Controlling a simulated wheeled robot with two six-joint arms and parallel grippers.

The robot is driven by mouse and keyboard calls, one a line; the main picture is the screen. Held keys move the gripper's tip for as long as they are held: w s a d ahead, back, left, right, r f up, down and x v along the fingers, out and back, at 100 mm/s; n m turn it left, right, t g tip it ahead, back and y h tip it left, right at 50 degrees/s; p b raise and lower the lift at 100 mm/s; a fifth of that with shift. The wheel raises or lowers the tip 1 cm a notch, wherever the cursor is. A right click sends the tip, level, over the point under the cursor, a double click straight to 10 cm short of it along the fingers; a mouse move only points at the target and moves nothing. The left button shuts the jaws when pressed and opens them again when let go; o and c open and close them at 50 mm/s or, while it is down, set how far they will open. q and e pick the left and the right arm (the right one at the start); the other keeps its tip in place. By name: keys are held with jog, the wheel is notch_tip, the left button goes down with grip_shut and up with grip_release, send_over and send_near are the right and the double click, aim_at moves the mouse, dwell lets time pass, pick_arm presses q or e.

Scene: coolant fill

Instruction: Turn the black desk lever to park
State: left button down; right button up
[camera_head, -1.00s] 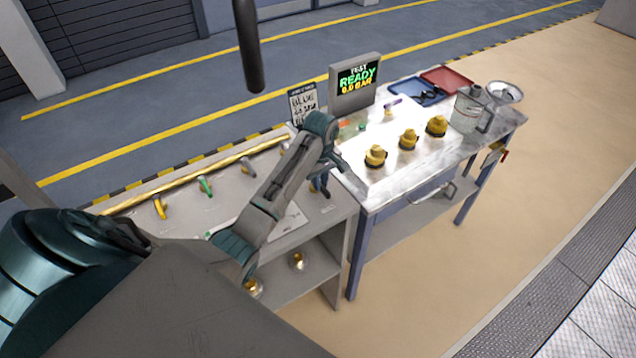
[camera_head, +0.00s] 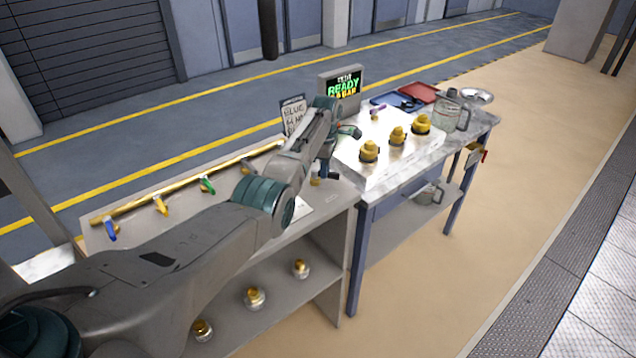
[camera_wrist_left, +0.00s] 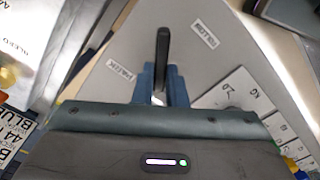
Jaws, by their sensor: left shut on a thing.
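The black lever (camera_wrist_left: 162,45) stands up from a light grey panel in the left wrist view. Two small white labels flank it, too blurred to read surely. My left gripper (camera_wrist_left: 162,88) is shut on the lever's lower part, a blue finger on each side. In the head view my left gripper (camera_head: 325,172) points down at the right end of the grey desk (camera_head: 225,222). There the arm and gripper largely hide the lever. My right gripper is not in view.
A row of coloured handles, including a green one (camera_head: 207,185), lines the desk beneath a yellow pipe (camera_head: 185,182). The steel table (camera_head: 372,198) at right holds several yellow caps, a READY screen (camera_head: 343,90), trays and a clear jug (camera_head: 447,110). A card sign (camera_head: 293,117) stands behind the gripper.

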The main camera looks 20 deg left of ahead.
pick_arm(q)
jog(key=shift+w+n, duration=0.1)
jog(key=shift+n, duration=0.4)
jog(key=n, duration=0.2)
jog(key=shift+w+a+f+n+b, duration=0.1)
jog(key=shift+w+a+n+b, duration=0.1)
jog(key=shift+w+n+b, duration=0.15)
jog(key=n, duration=0.2)
jog(key=shift+w+a+n, duration=0.2)
jog(key=shift+w+n, duration=0.05)
jog(key=shift+n, duration=0.1)
jog(key=shift+w+a+n, duration=0.2)
jog(key=shift+w+n, duration=0.05)
jog(key=shift+n, duration=0.85)
jog(key=shift+w+a+n, duration=0.1)
jog(key=shift+a+n, duration=0.15)
jog(key=shift+n, duration=0.85)
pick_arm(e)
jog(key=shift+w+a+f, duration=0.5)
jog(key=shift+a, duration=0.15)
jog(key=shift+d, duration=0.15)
pick_arm(q)
jog(key=c, duration=1.5)
grip_release()
jog(key=shift+o, duration=0.2)
